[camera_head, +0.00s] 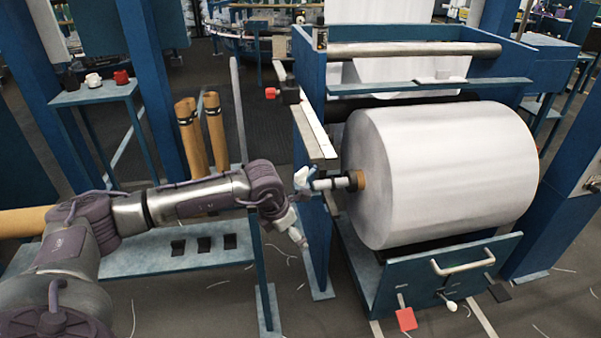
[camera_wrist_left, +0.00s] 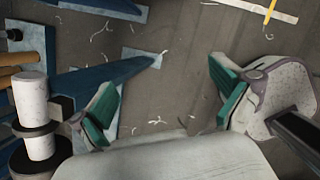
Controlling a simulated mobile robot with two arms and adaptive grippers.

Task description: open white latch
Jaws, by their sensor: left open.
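A small white piece (camera_head: 302,179), which looks like the white latch, sits at the left end of the roll's shaft (camera_head: 330,184), by the blue frame post. Its exact shape is too small to tell. My left gripper (camera_head: 299,238) hangs just below and left of it, pointing down, apart from it. In the left wrist view the two green-padded fingers (camera_wrist_left: 168,105) are spread wide with nothing between them. The white shaft end (camera_wrist_left: 36,112) with dark rings stands beside the left finger in that view. My right gripper is not in view.
A large white roll (camera_head: 440,175) fills the blue machine. A red knob on a black block (camera_head: 285,93) sits on the frame's upper left. A drawer front (camera_head: 450,272) has red and black pedals below. Brown tubes (camera_head: 203,135) stand behind my arm. Threads litter the floor.

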